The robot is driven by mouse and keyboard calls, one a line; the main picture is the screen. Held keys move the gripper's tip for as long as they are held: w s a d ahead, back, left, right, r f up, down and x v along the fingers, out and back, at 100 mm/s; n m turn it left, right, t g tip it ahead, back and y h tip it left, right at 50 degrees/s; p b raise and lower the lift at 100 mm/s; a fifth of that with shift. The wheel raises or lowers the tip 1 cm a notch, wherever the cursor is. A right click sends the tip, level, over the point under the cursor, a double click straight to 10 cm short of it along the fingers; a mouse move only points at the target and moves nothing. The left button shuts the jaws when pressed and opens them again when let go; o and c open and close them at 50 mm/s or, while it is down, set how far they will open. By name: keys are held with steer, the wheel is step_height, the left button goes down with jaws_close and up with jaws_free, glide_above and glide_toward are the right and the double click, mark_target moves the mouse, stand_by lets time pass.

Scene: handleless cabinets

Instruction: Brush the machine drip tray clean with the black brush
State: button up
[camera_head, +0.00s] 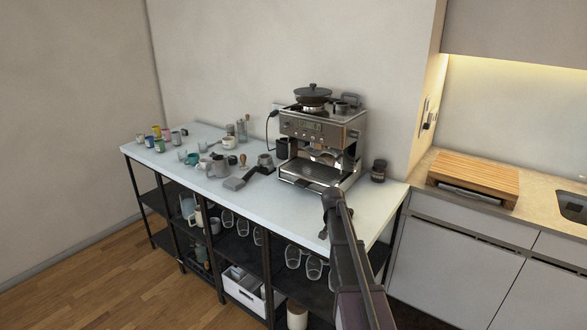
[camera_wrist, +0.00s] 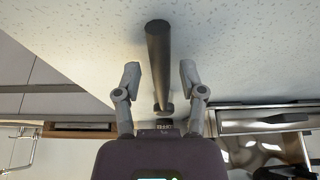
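The coffee machine (camera_head: 322,135) stands on the white table, with its drip tray (camera_head: 312,173) at its front base. My gripper (camera_head: 327,214) is over the table's front right part, in front of the machine. In the wrist view my gripper (camera_wrist: 159,70) is open. A dark upright-looking cylinder (camera_wrist: 158,55) shows between its fingers, with a gap on each side; I cannot tell whether it is the black brush. Part of the machine (camera_wrist: 265,120) shows in the wrist view.
Several cups, mugs and small cans (camera_head: 160,137) stand on the left of the white table (camera_head: 215,187). A dark jar (camera_head: 378,170) stands right of the machine. A wooden board (camera_head: 475,175) lies on the right counter. Shelves with glasses are below the table.

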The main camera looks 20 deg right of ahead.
jaws_close()
steer(key=shift+r+p, duration=3)
steer(key=shift+d, duration=0.1)
